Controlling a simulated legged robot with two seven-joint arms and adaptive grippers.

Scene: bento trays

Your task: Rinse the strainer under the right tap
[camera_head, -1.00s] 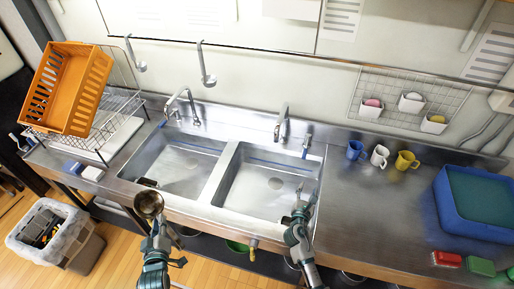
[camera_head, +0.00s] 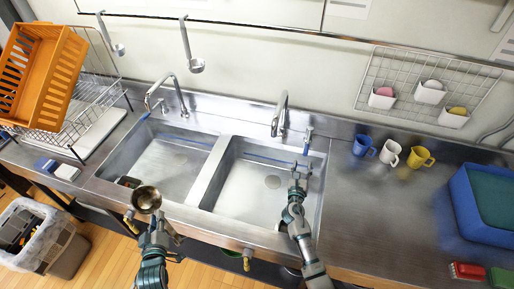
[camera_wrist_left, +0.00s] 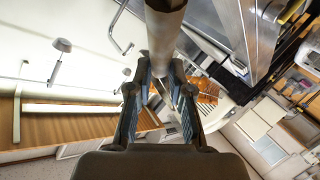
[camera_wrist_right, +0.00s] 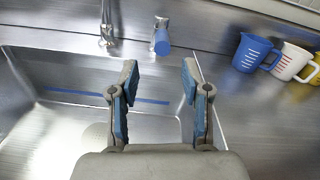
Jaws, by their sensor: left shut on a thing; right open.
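The strainer (camera_head: 147,199) is a round metal bowl at the front edge of the left basin. My left gripper (camera_head: 160,228) is shut on its handle, which shows between the fingers in the left wrist view (camera_wrist_left: 164,40). The right tap (camera_head: 280,115) is a curved metal spout behind the right basin (camera_head: 262,190). A blue-tipped tap handle (camera_head: 307,140) stands just right of the spout, also visible in the right wrist view (camera_wrist_right: 162,38). My right gripper (camera_head: 298,180) is open and empty above the right basin, pointing toward that handle, apart from it.
The left tap (camera_head: 165,88) stands behind the left basin (camera_head: 165,165). A divider (camera_head: 210,172) separates the basins. Blue, white and yellow mugs (camera_head: 390,153) stand right of the sink. A blue tub (camera_head: 475,230) is far right. An orange crate (camera_head: 42,75) sits on the rack at left.

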